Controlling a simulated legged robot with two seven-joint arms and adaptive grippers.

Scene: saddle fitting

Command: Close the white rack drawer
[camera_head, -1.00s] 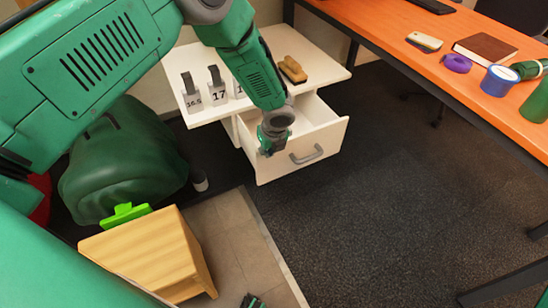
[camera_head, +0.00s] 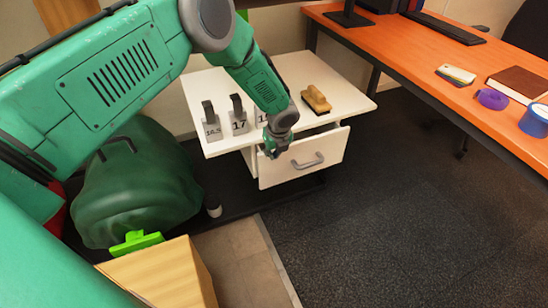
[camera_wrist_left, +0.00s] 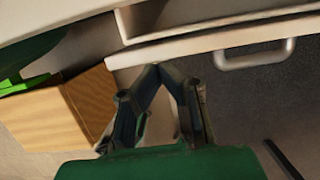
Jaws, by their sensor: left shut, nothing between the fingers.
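My left gripper (camera_head: 270,153) is shut and empty at the left part of the drawer front. In the left wrist view its fingertips (camera_wrist_left: 155,68) meet at the drawer front's edge, left of the handle. Whether they touch it is hard to tell. My right gripper is not in view.
Numbered grey holders (camera_head: 239,122) and a brown brush (camera_head: 316,100) stand on the rack top. An orange desk (camera_head: 425,70) runs along the right. A green covered saddle shape (camera_head: 135,185) and a wooden block (camera_head: 165,275) are at lower left. Dark floor right of the drawer is clear.

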